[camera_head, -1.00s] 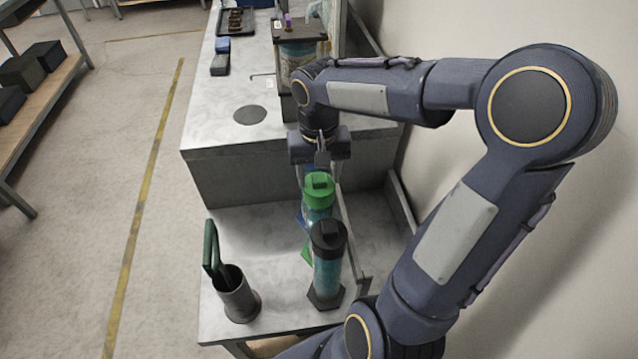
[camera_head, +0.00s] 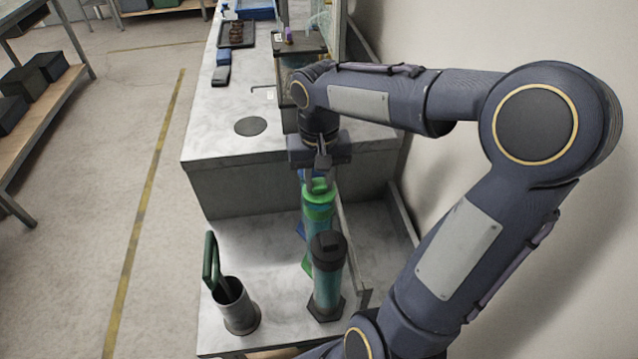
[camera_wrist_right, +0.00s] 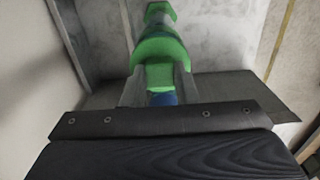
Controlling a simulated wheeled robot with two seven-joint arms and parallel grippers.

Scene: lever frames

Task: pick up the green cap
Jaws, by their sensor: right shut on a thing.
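The green cap (camera_head: 318,195) sits on top of a clear cylinder with teal contents, on the lower bench behind the black-capped one. My right gripper (camera_head: 318,182) comes down from above and is shut on the green cap. In the right wrist view the green cap (camera_wrist_right: 160,62) lies between the two fingers, with a blue patch just in front of it. The lower part of its cylinder is partly hidden by the black-capped cylinder in the head view. My left gripper is not in view.
A black-capped cylinder (camera_head: 328,275) stands close in front. A grey cup (camera_head: 237,308) with a green-handled tool (camera_head: 211,262) stands at the left. The raised bench (camera_head: 215,145) and the tall apparatus (camera_head: 300,62) are behind. The wall is close on the right.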

